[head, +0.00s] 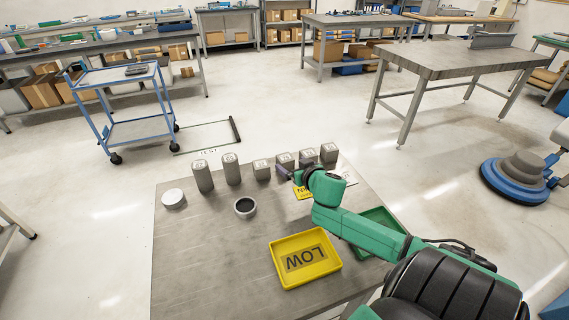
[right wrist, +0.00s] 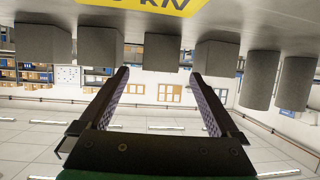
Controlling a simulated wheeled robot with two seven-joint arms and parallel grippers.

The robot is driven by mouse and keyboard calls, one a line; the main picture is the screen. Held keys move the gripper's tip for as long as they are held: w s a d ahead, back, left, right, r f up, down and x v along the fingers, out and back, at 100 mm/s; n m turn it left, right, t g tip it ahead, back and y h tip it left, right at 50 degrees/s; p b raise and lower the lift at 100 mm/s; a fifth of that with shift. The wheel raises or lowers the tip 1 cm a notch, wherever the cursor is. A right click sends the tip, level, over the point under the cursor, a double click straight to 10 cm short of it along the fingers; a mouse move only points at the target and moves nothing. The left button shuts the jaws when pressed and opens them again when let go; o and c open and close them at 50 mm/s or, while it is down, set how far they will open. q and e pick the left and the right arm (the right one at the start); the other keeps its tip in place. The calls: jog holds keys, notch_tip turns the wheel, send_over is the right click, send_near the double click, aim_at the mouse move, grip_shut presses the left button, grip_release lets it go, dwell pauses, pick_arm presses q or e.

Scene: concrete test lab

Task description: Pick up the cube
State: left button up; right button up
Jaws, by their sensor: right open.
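Several grey concrete cubes stand in a row at the table's far edge: one (head: 262,170) left of my gripper, others (head: 307,157) (head: 329,152) behind and right of it, and one (head: 284,160) just beyond its fingertips. My right gripper (head: 288,174) is open and empty, close in front of the row. The right wrist view is upside down; a cube (right wrist: 165,50) shows between and beyond the open fingers (right wrist: 160,75), apart from them. Other cubes (right wrist: 100,45) (right wrist: 216,58) flank it. Which cube is meant I cannot tell. My left gripper is not in view.
Two grey cylinders (head: 203,178) (head: 232,169) stand left of the cubes. A pale disc (head: 174,198), a dark-topped round cup (head: 245,208), a yellow LOW tray (head: 332,268) and a green tray (head: 378,217) are on the table. A yellow sign (head: 303,194) lies below my gripper. The table's left front is clear.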

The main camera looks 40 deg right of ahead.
aim_at(287, 159)
jog(key=x, duration=0.4)
jog(key=shift+w+d+r, duration=0.1)
jog(key=shift+w+r, duration=0.15)
jog(key=shift+w+f, duration=0.2)
jog(key=shift+w, duration=0.05)
jog(key=shift+s+r, duration=0.1)
jog(key=shift+s, duration=0.05)
jog(key=c, duration=0.6)
grip_shut()
